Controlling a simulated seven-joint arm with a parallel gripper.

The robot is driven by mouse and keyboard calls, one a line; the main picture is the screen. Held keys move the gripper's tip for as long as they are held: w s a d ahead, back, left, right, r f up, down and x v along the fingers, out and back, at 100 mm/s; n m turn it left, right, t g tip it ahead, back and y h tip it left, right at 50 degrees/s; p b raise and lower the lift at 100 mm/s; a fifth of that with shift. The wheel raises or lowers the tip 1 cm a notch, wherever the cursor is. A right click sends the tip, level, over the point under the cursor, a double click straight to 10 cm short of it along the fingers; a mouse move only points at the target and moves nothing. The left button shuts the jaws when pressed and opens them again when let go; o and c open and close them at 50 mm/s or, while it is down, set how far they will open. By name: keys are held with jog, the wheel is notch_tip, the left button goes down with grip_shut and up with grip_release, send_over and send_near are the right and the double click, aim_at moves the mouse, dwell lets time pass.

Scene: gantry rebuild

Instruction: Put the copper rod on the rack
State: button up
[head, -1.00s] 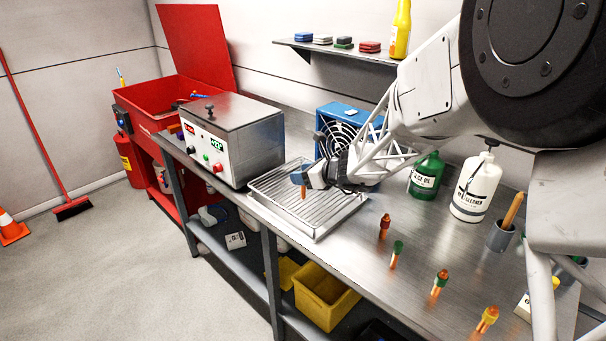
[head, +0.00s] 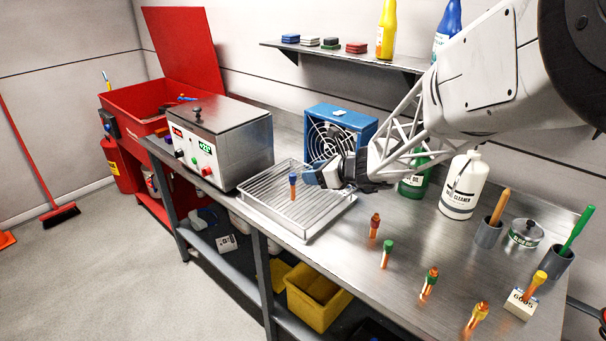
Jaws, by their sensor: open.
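A short copper rod with a blue top (head: 293,187) stands upright over the wire rack (head: 268,205), a silver tray with parallel bars on the bench. It appears to rest on the bars, though its foot is small in the picture. My gripper (head: 312,176) is open just to the right of the rod, pointing left at about rod height. A narrow gap shows between the fingertips and the rod. The far finger is partly hidden.
Several copper rods with coloured tops, including a red one (head: 375,226), stand along the bench (head: 330,250). A metal control box (head: 225,150) is left of the rack, and a blue fan (head: 340,128) behind it. A white cleaner bottle (head: 462,186) stands right.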

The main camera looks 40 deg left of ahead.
jog(key=shift+v, duration=1.9)
jog(key=s+d+r+n+t+h, duration=0.1)
jog(key=s+d+r+n+h, duration=0.15)
jog(key=d, duration=0.85)
jog(key=s+d+r+n+h, duration=0.1)
jog(key=d+r+n, duration=0.15)
jog(key=d, duration=0.85)
jog(key=s+d+r+n+t+h, duration=0.15)
jog(key=d+n, duration=0.25)
jog(key=d, duration=0.7)
jog(key=s+d+n+h, duration=0.2)
jog(key=s+d, duration=0.4)
jog(key=d, duration=0.4)
jog(key=s+d+n+t+h, duration=0.1)
jog(key=s+d+n+h, duration=0.1)
jog(key=s+d, duration=0.4)
jog(key=s+d+n+t+h, duration=0.1)
jog(key=s+d+n+h, duration=0.2)
jog(key=d, duration=1.1)
jog(key=s+f+h, duration=0.1)
jog(key=s, duration=0.2)
jog(key=shift+d, duration=0.25)
